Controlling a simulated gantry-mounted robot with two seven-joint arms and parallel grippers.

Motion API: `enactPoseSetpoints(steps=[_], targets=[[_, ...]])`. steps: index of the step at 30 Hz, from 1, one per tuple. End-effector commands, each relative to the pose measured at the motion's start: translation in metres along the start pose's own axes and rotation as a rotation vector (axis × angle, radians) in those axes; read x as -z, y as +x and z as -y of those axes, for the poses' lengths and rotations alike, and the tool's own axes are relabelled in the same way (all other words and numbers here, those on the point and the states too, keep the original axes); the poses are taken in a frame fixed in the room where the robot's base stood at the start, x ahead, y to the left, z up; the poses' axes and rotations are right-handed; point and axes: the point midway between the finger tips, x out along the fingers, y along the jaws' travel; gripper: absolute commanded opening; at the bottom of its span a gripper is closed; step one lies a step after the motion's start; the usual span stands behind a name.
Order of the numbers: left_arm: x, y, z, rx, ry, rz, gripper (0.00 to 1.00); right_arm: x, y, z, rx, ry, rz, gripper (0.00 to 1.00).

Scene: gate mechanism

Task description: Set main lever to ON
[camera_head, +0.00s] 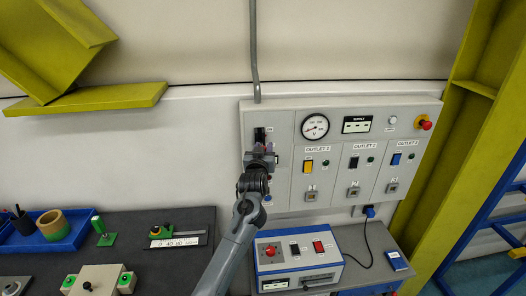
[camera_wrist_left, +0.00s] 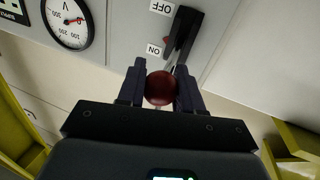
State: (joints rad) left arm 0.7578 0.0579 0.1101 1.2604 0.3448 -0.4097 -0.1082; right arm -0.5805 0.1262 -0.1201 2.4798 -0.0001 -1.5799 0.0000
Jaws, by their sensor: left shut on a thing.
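The main lever has a dark red ball knob (camera_wrist_left: 160,88), which sits between the fingers of my left gripper (camera_wrist_left: 160,92) in the left wrist view. In the head view my left gripper (camera_head: 262,158) is at the left part of the grey control panel (camera_head: 283,112), just below the lever's black housing (camera_head: 260,134). The wrist view shows this housing (camera_wrist_left: 184,30) upside down, with the OFF label (camera_wrist_left: 162,7) and ON label (camera_wrist_left: 154,49) beside it. The knob appears nearer the ON label; the lever's exact setting is hard to tell. My right gripper is out of view.
A gauge (camera_head: 315,126), outlet switches and a red emergency button (camera_head: 425,123) are on the panel to the right. A blue-grey box (camera_head: 298,262) stands below. A dark bench (camera_head: 140,225) with a blue tray (camera_head: 75,238) is at the left.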

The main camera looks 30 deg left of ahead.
Motion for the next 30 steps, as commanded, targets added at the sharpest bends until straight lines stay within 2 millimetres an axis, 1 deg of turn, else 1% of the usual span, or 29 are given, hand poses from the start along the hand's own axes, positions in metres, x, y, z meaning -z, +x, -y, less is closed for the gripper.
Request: enactPoseSetpoints(steps=[14,15,19,30], targets=[[-0.0038,0.0011,0.0003,-0.001,0.003,0.008,0.00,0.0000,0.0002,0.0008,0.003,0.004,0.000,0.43],[-0.0039,0.0010,0.0004,-0.001,0.003,0.008,0.41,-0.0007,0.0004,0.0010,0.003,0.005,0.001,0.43],[-0.0034,0.0008,0.0004,-0.001,0.002,0.007,0.60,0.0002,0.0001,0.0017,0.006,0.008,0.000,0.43],[-0.0037,-0.0019,0.0001,0.000,0.002,0.006,0.60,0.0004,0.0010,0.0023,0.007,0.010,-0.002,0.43]])
